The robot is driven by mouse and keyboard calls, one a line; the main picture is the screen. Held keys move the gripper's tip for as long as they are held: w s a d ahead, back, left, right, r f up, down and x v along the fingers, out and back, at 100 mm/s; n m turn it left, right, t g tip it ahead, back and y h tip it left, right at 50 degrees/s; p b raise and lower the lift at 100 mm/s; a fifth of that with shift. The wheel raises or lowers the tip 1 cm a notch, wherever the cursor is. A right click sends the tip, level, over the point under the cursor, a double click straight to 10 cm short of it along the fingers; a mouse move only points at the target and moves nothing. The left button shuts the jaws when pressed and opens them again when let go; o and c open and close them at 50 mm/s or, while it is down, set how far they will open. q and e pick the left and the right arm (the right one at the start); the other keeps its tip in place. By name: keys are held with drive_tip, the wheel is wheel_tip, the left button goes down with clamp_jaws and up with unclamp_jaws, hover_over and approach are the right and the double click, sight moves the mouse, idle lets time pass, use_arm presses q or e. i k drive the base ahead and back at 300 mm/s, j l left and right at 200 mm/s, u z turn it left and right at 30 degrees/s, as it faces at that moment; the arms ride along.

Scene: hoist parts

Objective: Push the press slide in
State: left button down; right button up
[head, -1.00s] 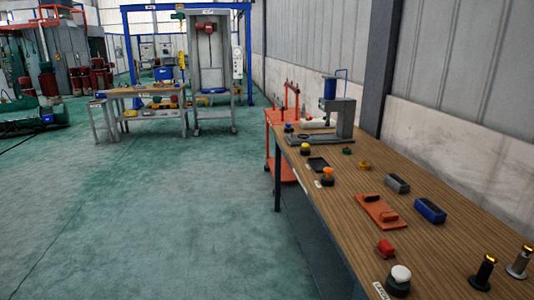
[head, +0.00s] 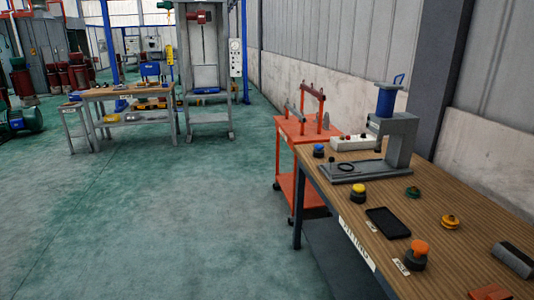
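A grey bench press (head: 402,138) stands upright at the far end of the wooden workbench (head: 460,215) on the right. It has a blue cylinder (head: 386,100) with a blue handle on top. A flat grey plate (head: 340,176) extends from its foot to the left, with a dark ring (head: 346,167) on it. I cannot tell which part is the slide or how far in it sits. Neither of my grippers is in view.
Near the press are a white button box (head: 352,142), a yellow-topped button (head: 358,190), a black tray (head: 387,222) and an orange-topped button (head: 418,252). An orange cart (head: 302,132) stands beyond the bench. Open green floor lies left of the bench.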

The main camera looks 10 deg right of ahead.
sight(346, 168)
drive_tip(key=i+z, duration=0.25)
drive_tip(key=i, duration=0.5)
drive_tip(key=i+j+z, duration=0.25)
drive_tip(key=i, duration=0.5)
